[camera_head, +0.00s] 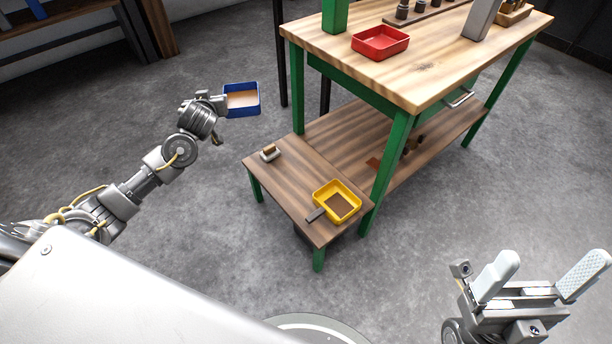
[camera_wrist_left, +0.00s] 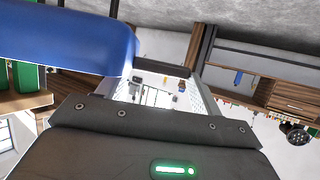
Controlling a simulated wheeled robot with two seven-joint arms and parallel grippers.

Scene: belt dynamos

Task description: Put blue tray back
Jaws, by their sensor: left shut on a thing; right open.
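The blue tray (camera_head: 242,100) is a small open box with a tan inside, held in the air left of the workbench in the head view. My left gripper (camera_head: 226,101) is shut on its left edge. In the left wrist view the blue tray (camera_wrist_left: 70,42) fills the upper left, beside the left gripper's fingers. My right gripper (camera_head: 540,277) is open and empty at the lower right, over the floor. The tray's contents, if any, cannot be made out.
A wooden workbench (camera_head: 425,68) with green legs carries a red tray (camera_head: 380,42) and other parts. A low side table (camera_head: 290,182) holds a yellow tray (camera_head: 337,202), a small grey-brown object (camera_head: 270,153) and a dark flat piece (camera_head: 316,214). Its far left part is mostly bare.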

